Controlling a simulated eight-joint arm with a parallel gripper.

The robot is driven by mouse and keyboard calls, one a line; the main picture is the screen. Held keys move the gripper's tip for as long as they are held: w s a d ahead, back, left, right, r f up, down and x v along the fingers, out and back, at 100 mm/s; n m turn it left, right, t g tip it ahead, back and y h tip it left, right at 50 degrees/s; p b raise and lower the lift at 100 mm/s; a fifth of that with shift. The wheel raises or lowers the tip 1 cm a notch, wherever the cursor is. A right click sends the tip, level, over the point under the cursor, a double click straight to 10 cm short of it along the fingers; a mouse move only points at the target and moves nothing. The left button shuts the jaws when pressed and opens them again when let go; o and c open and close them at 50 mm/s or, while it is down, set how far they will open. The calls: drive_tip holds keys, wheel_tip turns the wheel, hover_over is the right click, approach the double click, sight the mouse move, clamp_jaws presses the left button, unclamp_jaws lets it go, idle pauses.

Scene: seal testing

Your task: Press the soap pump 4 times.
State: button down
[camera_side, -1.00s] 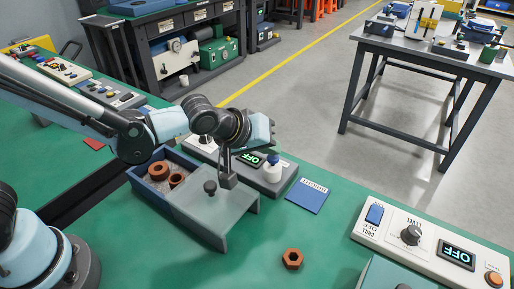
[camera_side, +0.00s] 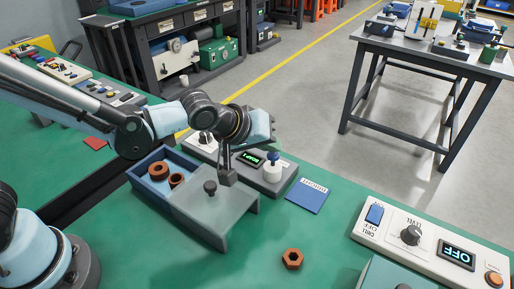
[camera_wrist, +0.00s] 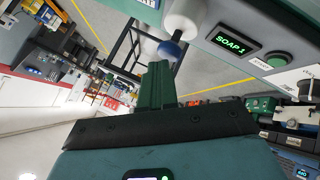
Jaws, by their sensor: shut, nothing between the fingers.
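The soap pump (camera_side: 272,172) is a white cylinder with a blue top, standing on a grey control box (camera_side: 246,165). In the wrist view the pump (camera_wrist: 182,20) appears at the top, its blue end close to the fingertips. The box's display (camera_wrist: 225,41) reads "SOAP 1" in green, with a green button (camera_wrist: 277,60) beside it. My gripper (camera_side: 228,180) is shut and empty, just left of the pump in the side view; its fingers (camera_wrist: 156,85) show in the wrist view. Whether it touches the pump cannot be told.
A blue bin (camera_side: 140,180) with brown rings and a grey sliding cover with a knob stands in front of my gripper. A blue labelled pad (camera_side: 307,196) lies right of the pump. A brown hex nut (camera_side: 292,259) and a white control panel (camera_side: 425,250) are nearer the front.

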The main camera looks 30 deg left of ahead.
sight(269, 155)
drive_tip(key=shift+r, duration=0.65)
drive_tip(key=shift+r, duration=0.1)
drive_tip(key=shift+r, duration=2.4)
idle(0.7)
wheel_tip(269, 155, up, 4)
drive_tip(key=shift+f, duration=0.1)
drive_tip(key=shift+f, duration=0.1)
idle(0.3)
drive_tip(key=shift+f, duration=4.35)
drive_tip(key=shift+f, duration=0.1)
